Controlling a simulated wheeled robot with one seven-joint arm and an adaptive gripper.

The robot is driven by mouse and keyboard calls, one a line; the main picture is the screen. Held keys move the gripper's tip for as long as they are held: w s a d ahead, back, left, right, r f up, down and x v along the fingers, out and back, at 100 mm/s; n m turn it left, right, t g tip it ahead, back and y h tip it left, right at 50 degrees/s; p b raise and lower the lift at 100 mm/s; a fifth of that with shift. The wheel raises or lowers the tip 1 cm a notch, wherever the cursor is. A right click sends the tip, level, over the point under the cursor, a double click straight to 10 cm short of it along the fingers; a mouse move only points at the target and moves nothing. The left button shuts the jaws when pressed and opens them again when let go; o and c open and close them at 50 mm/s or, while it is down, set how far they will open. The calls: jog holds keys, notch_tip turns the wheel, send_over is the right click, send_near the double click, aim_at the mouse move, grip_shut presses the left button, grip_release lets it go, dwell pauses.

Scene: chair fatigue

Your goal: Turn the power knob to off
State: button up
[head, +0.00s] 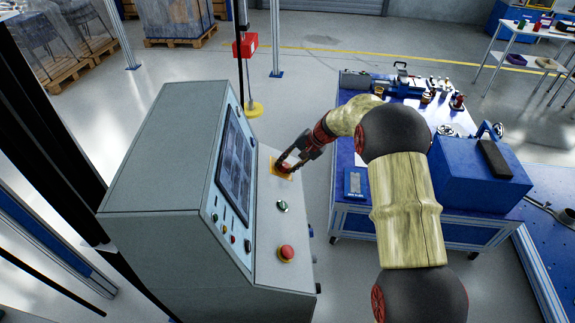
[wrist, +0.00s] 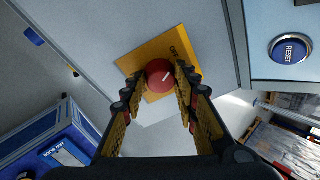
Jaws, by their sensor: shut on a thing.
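The power knob (wrist: 159,75) is a round red knob with a white pointer line, on a yellow plate (wrist: 132,62) on the grey control cabinet. In the wrist view my gripper (wrist: 162,80) has one fingertip on each side of the knob, shut on it. In the head view my gripper (head: 284,168) reaches down to the yellow plate (head: 273,165) at the far end of the cabinet's sloped panel. The knob is mostly hidden there by the fingers. Part of the plate's lettering is covered by a finger in the wrist view.
The grey cabinet (head: 155,160) carries a screen (head: 236,155), a green button (head: 282,206) and a red emergency button (head: 287,253). A blue RESET button (wrist: 290,49) is near the knob. A blue workbench (head: 350,213) with tools stands at the right, under my arm.

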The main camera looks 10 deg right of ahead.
jog(key=o, duration=1.2)
jog(key=shift+c, duration=0.2)
jog(key=v, duration=1.2)
